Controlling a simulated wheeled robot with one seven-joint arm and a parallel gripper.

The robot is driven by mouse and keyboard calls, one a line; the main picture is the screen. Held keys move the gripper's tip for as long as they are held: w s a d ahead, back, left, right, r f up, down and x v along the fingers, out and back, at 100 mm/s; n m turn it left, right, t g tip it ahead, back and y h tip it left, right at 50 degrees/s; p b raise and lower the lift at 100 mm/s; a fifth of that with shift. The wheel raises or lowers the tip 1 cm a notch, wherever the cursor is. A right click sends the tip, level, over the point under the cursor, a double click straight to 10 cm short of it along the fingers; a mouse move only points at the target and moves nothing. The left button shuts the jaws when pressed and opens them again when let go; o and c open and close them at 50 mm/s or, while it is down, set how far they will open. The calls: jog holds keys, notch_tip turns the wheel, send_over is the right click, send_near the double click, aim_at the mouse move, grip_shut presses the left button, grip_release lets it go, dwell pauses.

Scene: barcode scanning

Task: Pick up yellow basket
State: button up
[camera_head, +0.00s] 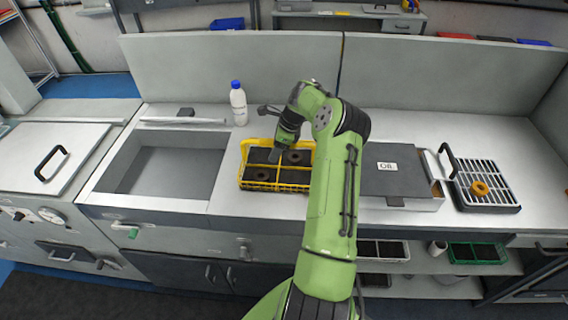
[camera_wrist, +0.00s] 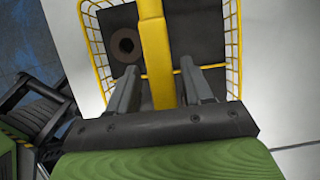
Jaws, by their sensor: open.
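The yellow basket (camera_head: 276,187) stands on the counter in the middle of the head view. It has wire sides, dark inner pads and a yellow bar across its middle, with dark ring-shaped parts inside. In the wrist view the basket's yellow bar (camera_wrist: 157,50) runs between the two fingers of my gripper (camera_wrist: 158,84). The fingers are apart, one on each side of the bar. I cannot tell whether either finger touches it. My gripper (camera_head: 276,152) is over the basket in the head view, where my arm hides its right side.
A sink (camera_head: 165,167) lies left of the basket and a white bottle with a blue cap (camera_head: 238,104) stands behind it. A grey box (camera_head: 392,172) and a white rack (camera_head: 484,170) with an orange ring (camera_head: 480,188) are to the right. A partition (camera_head: 240,62) closes the back.

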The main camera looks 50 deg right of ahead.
jog(key=shift+f, duration=0.25)
dwell(0.4)
grip_shut()
jog(key=shift+r, duration=0.1)
dwell(1.2)
